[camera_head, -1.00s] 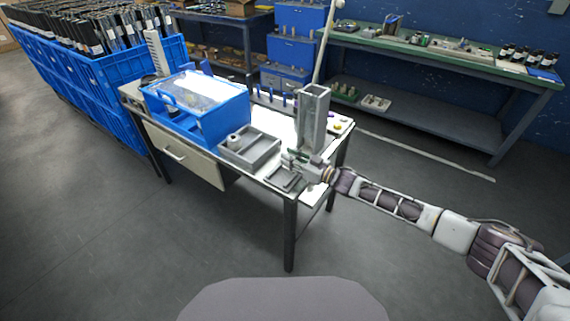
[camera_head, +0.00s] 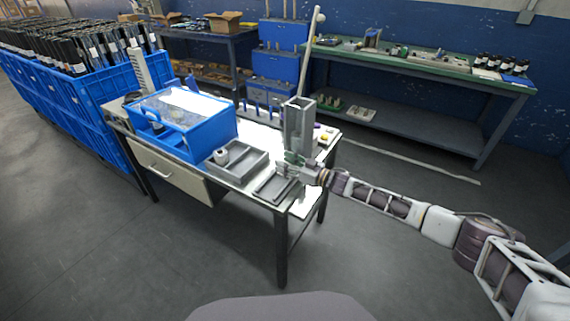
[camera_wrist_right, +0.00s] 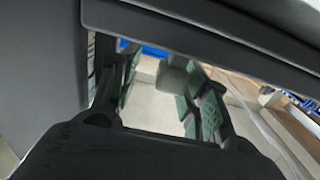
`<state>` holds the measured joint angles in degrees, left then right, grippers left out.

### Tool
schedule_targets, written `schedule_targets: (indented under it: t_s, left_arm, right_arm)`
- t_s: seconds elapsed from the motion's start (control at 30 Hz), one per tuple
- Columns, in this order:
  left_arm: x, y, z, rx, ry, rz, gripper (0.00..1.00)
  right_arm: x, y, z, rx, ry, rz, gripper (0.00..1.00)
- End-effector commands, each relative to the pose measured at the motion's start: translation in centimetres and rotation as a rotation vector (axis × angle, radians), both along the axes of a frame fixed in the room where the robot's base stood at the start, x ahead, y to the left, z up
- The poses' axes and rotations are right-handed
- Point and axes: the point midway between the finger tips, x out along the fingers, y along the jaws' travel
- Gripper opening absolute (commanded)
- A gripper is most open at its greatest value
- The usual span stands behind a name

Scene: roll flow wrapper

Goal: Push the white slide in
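My right gripper (camera_head: 290,164) is low beside the front of the grey upright column (camera_head: 298,128) at the table's right end. In the right wrist view its two green-padded fingers (camera_wrist_right: 165,92) stand apart. A pale grey-white block (camera_wrist_right: 172,76) shows between and beyond them; it may be the white slide, but I cannot tell for sure. Whether the fingers touch it is unclear. In the head view I cannot make out the slide, as the gripper covers that spot. My left gripper is not in view.
The table carries a blue bin (camera_head: 183,122) with a clear lid, a grey tray (camera_head: 238,163) holding a small pale cylinder, and a flat dark-grey tray (camera_head: 272,188) near the gripper. Blue crates (camera_head: 75,95) stand at left. A green-topped bench (camera_head: 420,66) stands behind.

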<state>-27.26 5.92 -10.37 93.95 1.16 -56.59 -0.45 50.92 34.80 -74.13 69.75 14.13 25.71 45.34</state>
Motion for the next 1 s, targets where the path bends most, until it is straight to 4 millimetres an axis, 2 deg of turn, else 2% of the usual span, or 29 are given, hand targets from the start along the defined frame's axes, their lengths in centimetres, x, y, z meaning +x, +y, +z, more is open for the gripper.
schedule_targets:
  t_s: [0.17,0.27,0.47,1.0]
  left_arm:
    - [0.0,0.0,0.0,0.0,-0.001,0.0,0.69]
    - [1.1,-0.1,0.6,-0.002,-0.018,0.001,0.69]
    - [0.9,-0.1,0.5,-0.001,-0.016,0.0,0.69]
    - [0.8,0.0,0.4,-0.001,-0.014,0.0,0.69]
  right_arm:
    - [-0.1,0.1,-0.1,0.001,0.001,0.003,0.46]
    - [-0.2,0.1,-0.1,0.001,0.001,0.004,0.46]
    - [-0.4,-0.3,-0.1,0.001,0.001,0.003,0.46]
    - [-3.2,-4.1,-0.1,0.0,0.001,0.003,0.46]
